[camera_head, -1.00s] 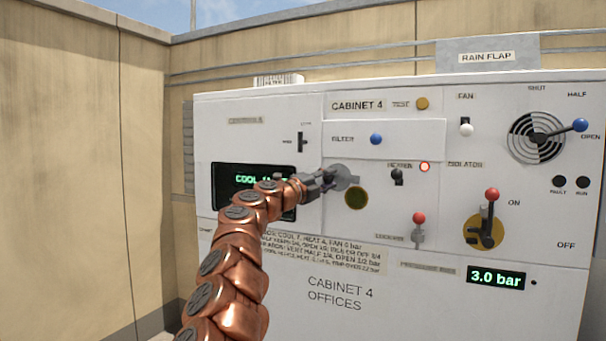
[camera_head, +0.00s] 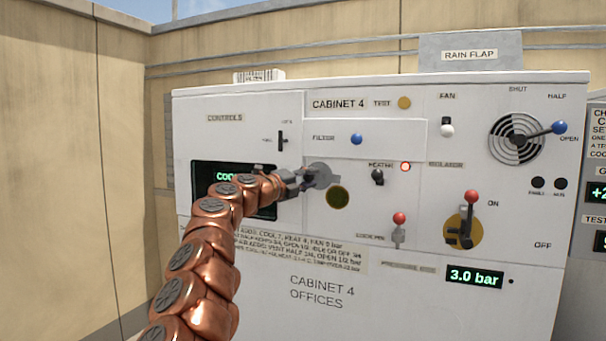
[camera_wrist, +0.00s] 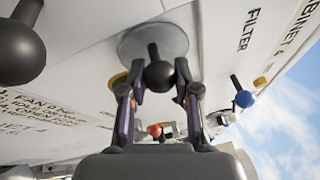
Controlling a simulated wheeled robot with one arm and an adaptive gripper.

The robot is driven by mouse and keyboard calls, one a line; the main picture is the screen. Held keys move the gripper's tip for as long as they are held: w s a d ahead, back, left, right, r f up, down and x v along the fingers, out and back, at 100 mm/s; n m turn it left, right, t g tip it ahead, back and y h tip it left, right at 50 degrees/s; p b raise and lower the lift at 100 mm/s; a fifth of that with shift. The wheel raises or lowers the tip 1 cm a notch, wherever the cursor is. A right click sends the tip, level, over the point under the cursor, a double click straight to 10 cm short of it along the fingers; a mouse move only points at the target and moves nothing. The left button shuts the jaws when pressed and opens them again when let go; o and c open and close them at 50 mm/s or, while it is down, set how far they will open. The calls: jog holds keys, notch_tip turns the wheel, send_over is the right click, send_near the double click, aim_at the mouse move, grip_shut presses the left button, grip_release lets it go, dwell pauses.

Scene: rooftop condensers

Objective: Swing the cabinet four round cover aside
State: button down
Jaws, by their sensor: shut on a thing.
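The round cover (camera_head: 323,172) is a flat grey disc on the white front of cabinet four, below the FILTER strip. It also shows in the wrist view (camera_wrist: 176,38), with a black ball knob (camera_wrist: 159,76) on a short stem. My gripper (camera_head: 307,177) is shut on this knob, one finger on each side, as the wrist view (camera_wrist: 157,82) shows. The cover sits up and left of a dark olive round window (camera_head: 338,198) with a brass rim, whose face is in plain view. My gripper hides part of the cover in the head view.
Near the cover are a black HEATING switch (camera_head: 377,176), a red-topped lever (camera_head: 399,220) and a blue FILTER knob (camera_head: 356,139). Further right are the red-handled isolator (camera_head: 470,205) and a round vent (camera_head: 515,139). A display (camera_head: 207,177) lies left, partly behind my arm.

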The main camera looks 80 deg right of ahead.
aim_at(305, 179)
jog(key=shift+s+f, duration=0.1)
jog(key=shift+s, duration=0.05)
jog(key=c, duration=1)
grip_release()
jog(key=shift+o, duration=0.7)
jog(key=shift+d, duration=0.15)
jog(key=shift+o, duration=0.2)
jog(key=shift+s+d, duration=0.1)
jog(key=shift+d, duration=0.2)
jog(key=shift+w+a, duration=0.3)
jog(key=shift+a, duration=0.1)
jog(key=shift+w+a+f, duration=0.1)
jog(key=shift+w+a, duration=0.3)
jog(key=shift+a, duration=0.05)
jog(key=shift+v, duration=0.85)
jog(key=shift+w+a, duration=0.4)
jog(key=v, duration=0.7)
